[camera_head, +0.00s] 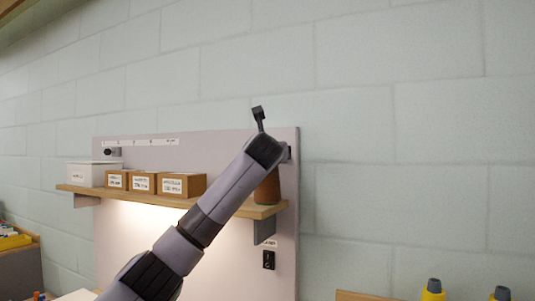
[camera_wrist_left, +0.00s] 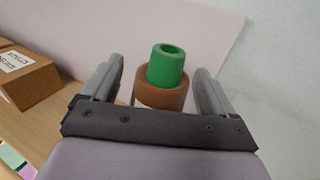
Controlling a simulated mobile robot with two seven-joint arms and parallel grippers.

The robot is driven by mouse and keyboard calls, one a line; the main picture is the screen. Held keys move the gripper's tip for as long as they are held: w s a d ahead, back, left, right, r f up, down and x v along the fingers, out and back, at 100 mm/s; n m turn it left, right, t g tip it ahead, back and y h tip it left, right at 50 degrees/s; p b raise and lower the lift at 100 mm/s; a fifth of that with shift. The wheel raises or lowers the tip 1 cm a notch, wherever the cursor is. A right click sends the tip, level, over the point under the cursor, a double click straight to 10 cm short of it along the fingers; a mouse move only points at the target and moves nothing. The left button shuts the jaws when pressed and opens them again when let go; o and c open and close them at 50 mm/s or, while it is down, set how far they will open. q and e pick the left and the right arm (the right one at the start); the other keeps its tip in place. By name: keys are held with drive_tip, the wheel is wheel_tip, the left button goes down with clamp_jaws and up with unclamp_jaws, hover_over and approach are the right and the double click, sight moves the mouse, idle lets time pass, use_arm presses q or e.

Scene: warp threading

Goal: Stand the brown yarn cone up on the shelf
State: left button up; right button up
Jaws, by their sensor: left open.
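The brown yarn cone (camera_head: 267,189) is at the right end of the wooden shelf (camera_head: 228,206), partly hidden behind my left wrist. It looks upright, wide end down, with a green edge at its base by the shelf. In the left wrist view the cone (camera_wrist_left: 150,97) shows its brown body with a green tube end pointing towards the camera. My left gripper (camera_wrist_left: 158,70) is open, one finger on each side of the cone, with visible gaps. In the head view its fingers are hidden by my arm. My right gripper is not in view.
Several cardboard boxes (camera_head: 182,185) and a white box (camera_head: 90,174) stand on the shelf to the left of the cone. A pale back panel (camera_head: 225,150) rises behind the shelf. The wall to the right is bare.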

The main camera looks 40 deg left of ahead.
use_arm(q)
drive_tip(key=b+v, duration=0.2)
drive_tip(key=v, duration=0.5)
drive_tip(key=shift+a, duration=0.1)
